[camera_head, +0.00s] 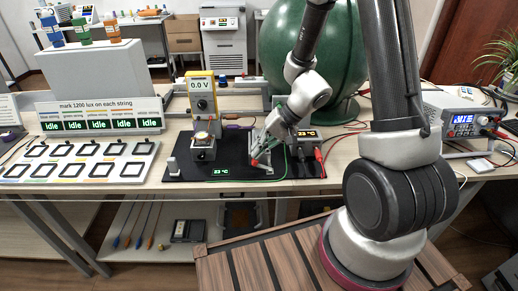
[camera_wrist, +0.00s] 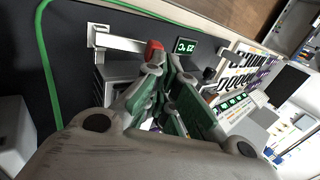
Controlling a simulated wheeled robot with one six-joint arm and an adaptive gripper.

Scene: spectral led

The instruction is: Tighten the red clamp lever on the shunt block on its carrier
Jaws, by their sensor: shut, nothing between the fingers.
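The red lever tip (camera_head: 254,162) shows low beside my gripper (camera_head: 259,153) on the black mat (camera_head: 200,175). In the wrist view the red lever (camera_wrist: 154,50) sits at the end of a silver bar, right by the fingertips of my gripper (camera_wrist: 168,63). The fingers are shut with nothing between them. I cannot tell whether a finger touches the red part. A grey block (camera_wrist: 118,70), perhaps the shunt block, lies beside the left finger and is partly hidden by it. The carrier is hard to make out behind my gripper.
A yellow meter (camera_head: 201,93) reading 0.0 V stands behind a small lamp block (camera_head: 203,146). A dark box (camera_head: 306,142) with leads is right of my gripper. A green cable (camera_wrist: 46,60) runs over the mat. A white panel of black frames (camera_head: 82,160) lies left.

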